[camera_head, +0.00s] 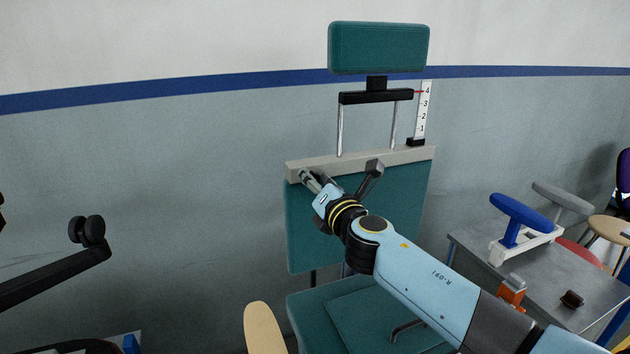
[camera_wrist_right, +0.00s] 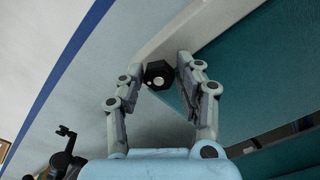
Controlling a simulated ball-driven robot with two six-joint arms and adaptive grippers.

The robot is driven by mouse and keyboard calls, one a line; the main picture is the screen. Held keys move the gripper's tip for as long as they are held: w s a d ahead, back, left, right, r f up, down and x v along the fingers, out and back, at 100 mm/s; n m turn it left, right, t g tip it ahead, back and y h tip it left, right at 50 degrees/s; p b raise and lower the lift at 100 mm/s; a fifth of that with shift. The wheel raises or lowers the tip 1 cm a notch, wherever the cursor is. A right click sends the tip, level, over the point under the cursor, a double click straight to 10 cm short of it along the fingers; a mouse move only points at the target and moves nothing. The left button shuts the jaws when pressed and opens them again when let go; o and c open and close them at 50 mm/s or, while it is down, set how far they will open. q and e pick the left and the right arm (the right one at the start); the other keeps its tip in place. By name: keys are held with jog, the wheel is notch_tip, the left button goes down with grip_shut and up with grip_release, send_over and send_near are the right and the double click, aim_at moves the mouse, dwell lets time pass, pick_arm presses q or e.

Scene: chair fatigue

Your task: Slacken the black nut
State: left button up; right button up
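The black nut (camera_wrist_right: 158,74) sits near the end of the pale crossbar (camera_wrist_right: 205,22) in the right wrist view. My right gripper (camera_wrist_right: 161,62) has its two fingers on either side of the nut, spread about its width apart. Whether the pads touch it is hard to tell. In the head view my right gripper (camera_head: 314,178) is at the left end of the crossbar (camera_head: 390,157), and the nut is not clearly visible there. The crossbar tops the green chair back (camera_head: 405,205). Two rods rise from it to a green headrest (camera_head: 379,48).
A numbered scale (camera_head: 423,108) stands beside the right rod, with a red mark near 4. A grey table (camera_head: 575,290) at the right bears a blue-and-white armrest piece (camera_head: 520,225). A black bar with twin casters (camera_head: 88,231) juts in at the left. The wall between is clear.

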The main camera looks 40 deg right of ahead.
jog(key=o, duration=0.3)
jog(key=v, duration=1.2)
jog(key=shift+s+f, duration=0.1)
